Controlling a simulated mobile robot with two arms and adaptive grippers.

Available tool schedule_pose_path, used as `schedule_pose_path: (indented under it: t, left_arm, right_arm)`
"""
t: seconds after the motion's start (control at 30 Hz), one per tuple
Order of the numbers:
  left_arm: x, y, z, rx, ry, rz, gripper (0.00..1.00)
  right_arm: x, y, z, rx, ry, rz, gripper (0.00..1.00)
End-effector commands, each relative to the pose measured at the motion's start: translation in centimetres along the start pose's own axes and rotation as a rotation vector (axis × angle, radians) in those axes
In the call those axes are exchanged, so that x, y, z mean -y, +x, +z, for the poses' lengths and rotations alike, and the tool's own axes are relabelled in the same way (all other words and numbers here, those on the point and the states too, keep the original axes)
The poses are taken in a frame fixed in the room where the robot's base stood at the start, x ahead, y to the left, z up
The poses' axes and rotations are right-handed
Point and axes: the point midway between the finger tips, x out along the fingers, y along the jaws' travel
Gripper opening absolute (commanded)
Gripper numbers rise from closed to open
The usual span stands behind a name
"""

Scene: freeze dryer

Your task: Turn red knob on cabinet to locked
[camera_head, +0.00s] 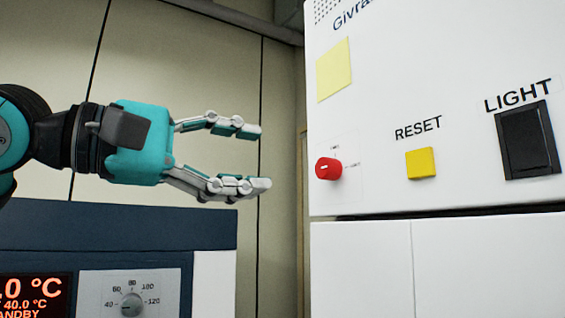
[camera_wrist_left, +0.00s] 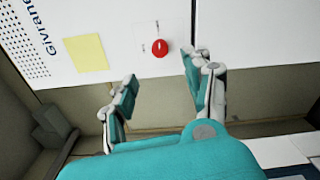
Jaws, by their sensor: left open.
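The red knob (camera_head: 328,168) sits on the front of the white cabinet (camera_head: 400,80), near its lower left edge, with small markings above it and to its right that are too small to read. My left gripper (camera_head: 265,157) is open and empty, to the left of the knob and apart from it, its fingers pointing right toward the cabinet. In the left wrist view the knob (camera_wrist_left: 160,48) shows ahead of my left gripper (camera_wrist_left: 163,72), between the lines of its two fingers and nearer the right one. My right gripper is not in view.
Right of the knob are a yellow RESET button (camera_head: 421,163) and a black LIGHT switch (camera_head: 527,139). A yellow note (camera_head: 334,70) is above the knob. Below my left gripper stands a blue and white unit (camera_head: 120,228) with a dial (camera_head: 131,304) and red display.

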Motion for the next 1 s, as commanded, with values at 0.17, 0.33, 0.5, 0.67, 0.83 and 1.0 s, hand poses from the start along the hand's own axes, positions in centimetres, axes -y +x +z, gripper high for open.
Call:
schedule_pose_path:
  t: [0.17, 0.33, 0.5, 0.67, 0.83, 1.0]
  left_arm:
    - [0.0, -2.0, 0.0, 0.000, -0.001, -0.001, 0.51]
    - [0.0, -2.5, 0.0, 0.001, 0.001, -0.001, 0.51]
    - [0.0, -2.5, 0.0, 0.001, 0.001, -0.001, 0.51]
    - [0.0, -2.5, 0.0, 0.001, 0.000, -0.001, 0.51]
    - [0.3, -2.2, 0.1, 0.012, -0.009, -0.003, 0.51]
    - [3.4, 0.9, 0.9, 0.197, -0.186, -0.015, 0.51]
  right_arm:
    - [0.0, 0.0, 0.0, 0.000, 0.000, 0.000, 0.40]
    - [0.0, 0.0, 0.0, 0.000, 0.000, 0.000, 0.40]
    - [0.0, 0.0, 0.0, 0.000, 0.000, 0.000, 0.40]
    - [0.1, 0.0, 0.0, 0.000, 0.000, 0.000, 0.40]
    - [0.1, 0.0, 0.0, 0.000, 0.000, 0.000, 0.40]
    - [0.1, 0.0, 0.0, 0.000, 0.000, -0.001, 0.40]
